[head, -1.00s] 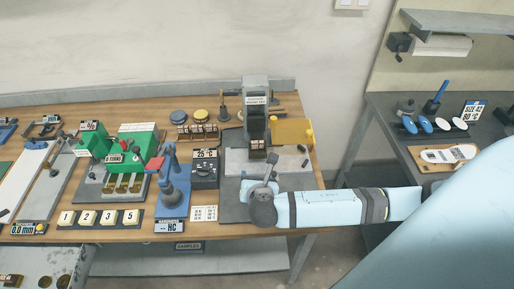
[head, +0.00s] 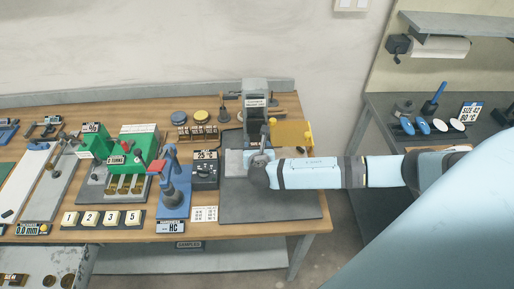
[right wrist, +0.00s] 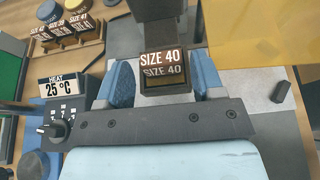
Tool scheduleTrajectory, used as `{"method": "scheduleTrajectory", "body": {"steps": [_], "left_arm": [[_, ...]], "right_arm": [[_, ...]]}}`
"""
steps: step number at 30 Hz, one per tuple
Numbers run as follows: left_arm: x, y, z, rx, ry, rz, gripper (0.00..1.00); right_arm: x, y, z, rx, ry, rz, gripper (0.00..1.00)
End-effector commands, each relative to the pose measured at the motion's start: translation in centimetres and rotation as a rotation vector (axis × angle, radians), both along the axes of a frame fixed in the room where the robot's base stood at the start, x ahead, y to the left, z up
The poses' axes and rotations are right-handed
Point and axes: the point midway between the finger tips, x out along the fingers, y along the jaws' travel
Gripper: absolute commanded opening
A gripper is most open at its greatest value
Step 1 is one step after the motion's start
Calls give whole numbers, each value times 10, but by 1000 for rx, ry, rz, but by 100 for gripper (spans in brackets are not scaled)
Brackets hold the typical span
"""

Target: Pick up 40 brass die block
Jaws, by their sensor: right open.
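The size 40 die block (right wrist: 163,62), dark brown with "SIZE 40" on it, sits at the press in the right wrist view. My right gripper (right wrist: 164,82) is open, with one blue-padded finger on each side of the block. Whether the pads touch it I cannot tell. In the head view my right gripper (head: 266,148) is in front of the grey press (head: 256,91) and hides the block. My left gripper is not in view.
A rack of labelled blocks (right wrist: 72,38) stands to the left of the press. A heat box (right wrist: 60,100) reading 25 °C is left of my gripper. A yellow translucent guard (right wrist: 260,35) stands close on the right. The dark mat (head: 265,207) in front is clear.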

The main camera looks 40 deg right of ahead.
Motion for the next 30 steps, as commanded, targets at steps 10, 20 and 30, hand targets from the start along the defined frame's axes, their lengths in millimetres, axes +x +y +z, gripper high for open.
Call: {"method": "scheduleTrajectory", "body": {"steps": [10, 20, 30], "left_arm": [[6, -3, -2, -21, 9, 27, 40], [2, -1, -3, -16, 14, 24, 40], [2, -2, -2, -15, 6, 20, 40]], "right_arm": [[17, -11, -9, 2, 1, 0, 62], [17, -11, -8, 1, 0, 0, 16], [17, -11, 7, 2, -3, 0, 16]]}}
